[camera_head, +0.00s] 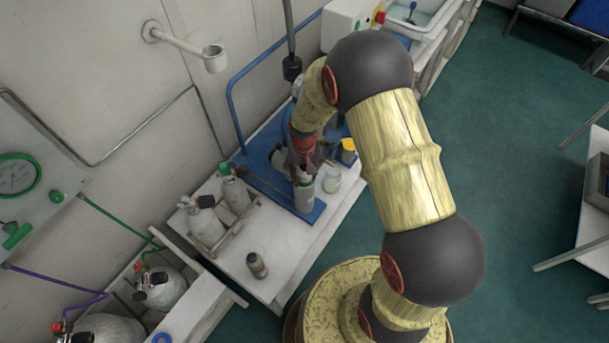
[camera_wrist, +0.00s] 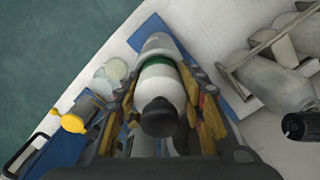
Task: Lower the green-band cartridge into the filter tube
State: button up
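The green-band cartridge (camera_wrist: 161,85) is white with a dark knob on top and a green band round its far part. In the wrist view it lies between the two fingers of my gripper (camera_wrist: 168,98), which look closed on its sides. The grey filter tube (camera_wrist: 158,42) shows just beyond the band, roughly in line with the cartridge; I cannot tell how far the cartridge is inside it. In the head view the tube (camera_head: 304,196) stands upright on the blue base, directly below my gripper (camera_head: 305,168), which mostly hides the cartridge.
A glass jar (camera_head: 331,180) and a yellow-topped item (camera_head: 347,151) stand close to the right of the tube. Grey bottles (camera_head: 206,224) sit in a rack to the left. A small dark-capped cylinder (camera_head: 257,265) stands on the white bench, with bare surface around it.

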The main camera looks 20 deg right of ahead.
jog(key=o, duration=0.5)
jog(key=shift+f, duration=0.35)
jog(key=shift+r, duration=0.1)
jog(key=shift+r, duration=0.5)
notch_tip(320, 180, up, 11)
jog(key=shift+f, duration=0.1)
jog(key=s+r+t, duration=0.2)
jog(key=s+r, duration=0.5)
jog(key=r, duration=0.2)
jog(key=s+r+t, duration=0.1)
jog(key=s+r, duration=0.6)
jog(key=r, duration=0.2)
jog(key=s+r+t, duration=0.2)
jog(key=s+r, duration=0.5)
jog(key=r, duration=0.2)
jog(key=shift+s+r+n+t, duration=0.15)
jog(key=shift+s+n+t, duration=0.15)
jog(key=shift+s, duration=0.1)
